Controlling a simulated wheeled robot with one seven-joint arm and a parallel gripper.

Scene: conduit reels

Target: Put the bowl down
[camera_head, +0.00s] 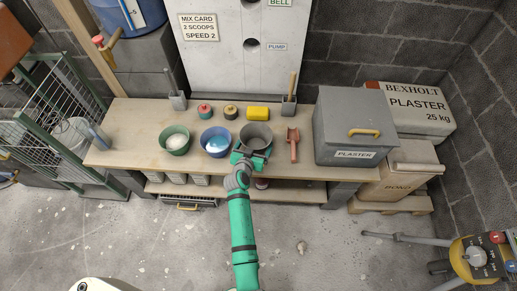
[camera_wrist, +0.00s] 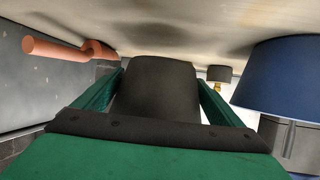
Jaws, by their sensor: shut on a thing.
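A grey bowl (camera_head: 257,134) is at the front part of the wooden bench (camera_head: 112,154), between the blue bowl (camera_head: 217,141) and the reddish scoop (camera_head: 293,144). My gripper (camera_head: 252,155) is shut on the grey bowl from the front side. In the wrist view the dark grey bowl (camera_wrist: 157,88) sits between the two green fingers, with its outer wall facing the camera. Its base is close to the bench top, with a shadow on the wood; I cannot tell whether it touches. The wrist view is upside down, with the blue bowl (camera_wrist: 285,78) at right and the scoop (camera_wrist: 70,50) at left.
A green bowl (camera_head: 175,140) with pale contents stands left of the blue bowl. A grey plaster bin (camera_head: 352,125) stands at right.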

